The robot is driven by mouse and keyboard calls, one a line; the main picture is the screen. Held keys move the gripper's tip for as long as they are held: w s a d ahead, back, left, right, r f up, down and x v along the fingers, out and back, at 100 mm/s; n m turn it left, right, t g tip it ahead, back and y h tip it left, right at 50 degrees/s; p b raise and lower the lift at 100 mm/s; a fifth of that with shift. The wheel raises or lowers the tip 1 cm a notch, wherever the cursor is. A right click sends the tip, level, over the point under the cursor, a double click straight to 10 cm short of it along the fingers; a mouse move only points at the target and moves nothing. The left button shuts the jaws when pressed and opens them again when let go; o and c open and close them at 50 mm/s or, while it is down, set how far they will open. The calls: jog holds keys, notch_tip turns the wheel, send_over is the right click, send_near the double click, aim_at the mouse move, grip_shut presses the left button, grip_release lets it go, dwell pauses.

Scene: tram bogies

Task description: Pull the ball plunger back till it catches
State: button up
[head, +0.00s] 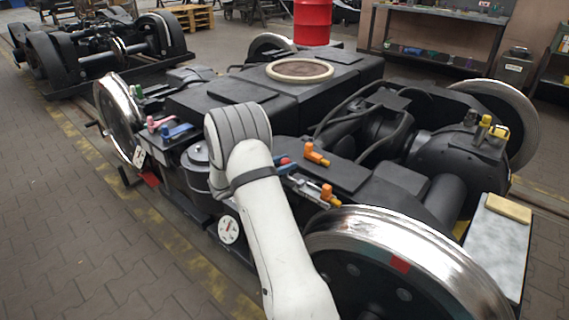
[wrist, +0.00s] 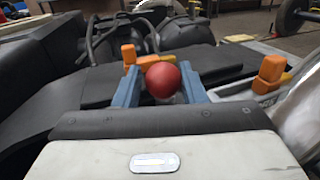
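The ball plunger shows as a red ball (wrist: 162,80) between the two blue fingers of my gripper (wrist: 161,84) in the wrist view. The fingers stand close on either side of the ball; I cannot tell whether they press on it. The ball's stem is mostly hidden below it. In the head view the red ball (head: 285,161) shows small beside my white wrist, and the blue fingers (head: 287,168) are partly hidden there. The plunger sits on the near side of the dark bogie (head: 330,95), close to an orange handle (head: 316,154).
A second orange handle (head: 328,194) stands nearer the shiny wheel (head: 400,250). A pink handle (head: 158,123) and a blue handle (head: 180,130) lie left of my arm. A dial gauge (head: 229,230) is below. The paved floor at left is free.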

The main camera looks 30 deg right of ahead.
jog(key=o, duration=0.3)
jog(key=a+p, duration=0.2)
jog(key=a, duration=0.5)
jog(key=shift+a, duration=0.4)
jog(key=s+a+r+m+g+y+p, duration=0.3)
jog(key=s+r+m+y+p, duration=0.5)
jog(key=s+r+p, duration=0.7)
jog(key=s+a+r+m+t+y+p, duration=0.1)
jog(key=s+a+r+m+y+p, duration=0.2)
jog(key=r, duration=0.4)
jog(key=s+a+r+m+t+y+p, duration=0.2)
jog(key=s+a+r+m+y+p, duration=0.1)
jog(key=s+a+r, duration=0.3)
jog(key=s+a+r+m+t+y+p, duration=0.2)
jog(key=s+a+r+m+y+p, duration=0.2)
jog(key=s+r, duration=0.3)
jog(key=shift+s+a+r, duration=0.1)
jog(key=shift+a+r, duration=0.35)
jog(key=shift+a, duration=0.2)
